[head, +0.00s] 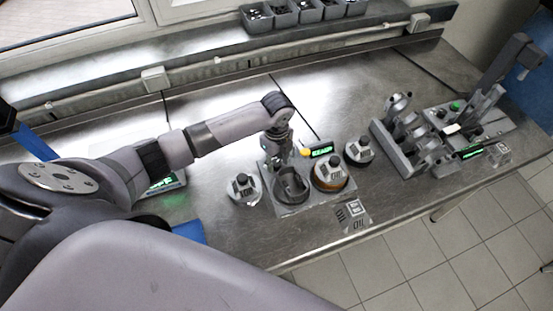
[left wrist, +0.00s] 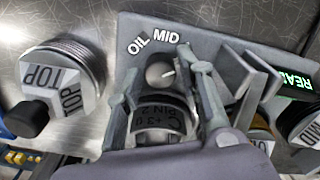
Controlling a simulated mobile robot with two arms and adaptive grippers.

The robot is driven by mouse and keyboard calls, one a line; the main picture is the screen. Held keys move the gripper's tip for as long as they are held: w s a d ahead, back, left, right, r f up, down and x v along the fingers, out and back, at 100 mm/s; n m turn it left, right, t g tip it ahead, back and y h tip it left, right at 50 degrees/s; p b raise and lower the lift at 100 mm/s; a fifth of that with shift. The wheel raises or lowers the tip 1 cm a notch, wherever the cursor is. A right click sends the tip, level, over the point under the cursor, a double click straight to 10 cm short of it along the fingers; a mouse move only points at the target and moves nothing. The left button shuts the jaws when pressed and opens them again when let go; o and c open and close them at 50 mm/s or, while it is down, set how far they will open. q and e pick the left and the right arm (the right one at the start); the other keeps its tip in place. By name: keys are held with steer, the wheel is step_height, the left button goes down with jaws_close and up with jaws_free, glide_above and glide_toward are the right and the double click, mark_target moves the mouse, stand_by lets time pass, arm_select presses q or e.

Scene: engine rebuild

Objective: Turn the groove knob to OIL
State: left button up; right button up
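In the head view my left gripper (head: 278,152) is over the fixture (head: 312,206) and hides the knob. My right gripper is not in view.
A piston marked TOP (left wrist: 58,82) stands left of the fixture. A grey rack (head: 408,140) stands to the right. The bench front is mostly clear.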

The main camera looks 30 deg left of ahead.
arm_select(q)
jaws_close()
steer(key=shift+n, duration=0.3)
steer(key=n, duration=0.4)
steer(key=shift+n, duration=0.3)
steer(key=n, duration=0.4)
steer(key=shift+n, duration=0.3)
steer(key=n, duration=1.2)
steer(key=shift+w+r, duration=0.1)
